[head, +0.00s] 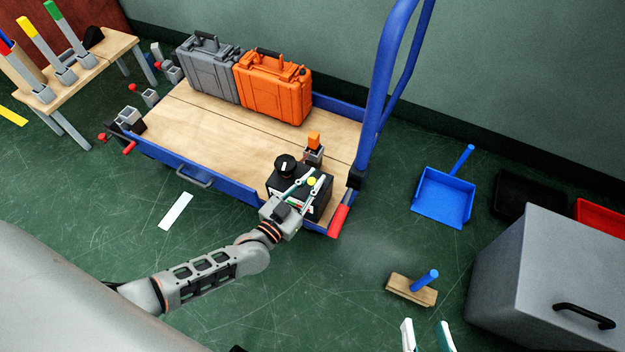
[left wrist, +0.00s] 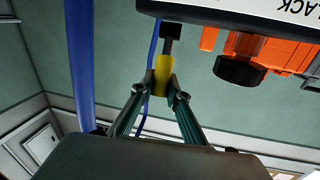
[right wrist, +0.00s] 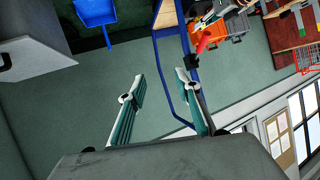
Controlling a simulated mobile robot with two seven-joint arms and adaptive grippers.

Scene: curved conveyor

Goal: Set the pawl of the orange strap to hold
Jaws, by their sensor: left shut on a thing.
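A black box (head: 283,187) with a round black knob (head: 285,164) on top stands at the near right corner of the cart deck. A yellow grip (head: 311,181) sits on its right side. My left gripper (head: 314,183) is shut on this yellow grip. The left wrist view shows the yellow grip (left wrist: 163,72) on a dark stem between the fingertips, beside a white label ending in "ACK". An orange block (head: 314,140) tops a grey mount just behind the box. I cannot make out the pawl or strap clearly. My right gripper (head: 426,336) is open and empty over the floor.
A grey case (head: 207,75) and an orange case (head: 272,90) stand at the back of the cart deck (head: 200,115). The blue cart handle (head: 384,80) rises right of the box. A brush (head: 412,289), blue dustpan (head: 443,197) and grey cabinet (head: 545,285) are to the right.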

